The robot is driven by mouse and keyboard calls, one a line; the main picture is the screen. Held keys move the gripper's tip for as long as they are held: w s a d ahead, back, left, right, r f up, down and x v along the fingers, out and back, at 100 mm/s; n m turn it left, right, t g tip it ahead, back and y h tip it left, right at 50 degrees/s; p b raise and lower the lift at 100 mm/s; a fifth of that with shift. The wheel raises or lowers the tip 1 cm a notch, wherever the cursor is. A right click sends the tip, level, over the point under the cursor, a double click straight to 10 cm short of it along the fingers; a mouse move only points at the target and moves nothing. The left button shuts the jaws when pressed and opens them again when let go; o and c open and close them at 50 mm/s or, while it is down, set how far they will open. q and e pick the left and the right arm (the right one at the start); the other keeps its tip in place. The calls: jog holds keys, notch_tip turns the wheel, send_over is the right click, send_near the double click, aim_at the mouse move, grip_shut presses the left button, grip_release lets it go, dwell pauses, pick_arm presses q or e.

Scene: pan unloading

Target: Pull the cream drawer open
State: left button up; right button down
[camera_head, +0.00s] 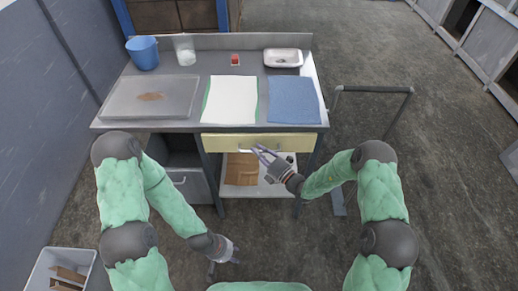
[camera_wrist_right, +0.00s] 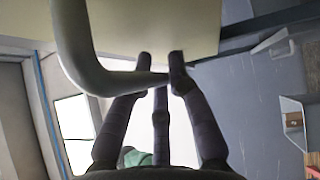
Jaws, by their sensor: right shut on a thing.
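The cream drawer (camera_head: 222,142) is under the right half of the table's front edge. Its front sits close under the tabletop and no inside shows. Its grey metal handle (camera_wrist_right: 74,45) crosses the right wrist view in front of the cream face. My right gripper (camera_head: 262,153) is at the handle in the head view. In the wrist view its dark fingers (camera_wrist_right: 161,68) are shut on the handle's bar. My left gripper (camera_head: 236,255) hangs low, well in front of the table and away from the drawer; its finger opening is too small to judge.
On the table (camera_head: 180,126) are a clear tray (camera_head: 122,102), a blue bucket (camera_head: 143,55), a white towel (camera_head: 231,108), a blue towel (camera_head: 292,100) and a white dish (camera_head: 283,57). A lower shelf (camera_head: 234,190) holds cardboard. A trolley handle (camera_head: 374,88) stands right.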

jog(key=s+p, duration=0.9)
jog(key=s, duration=1.6)
jog(key=c, duration=1.4)
grip_release()
jog(key=shift+d, duration=0.15)
jog(key=shift+v, duration=5.9)
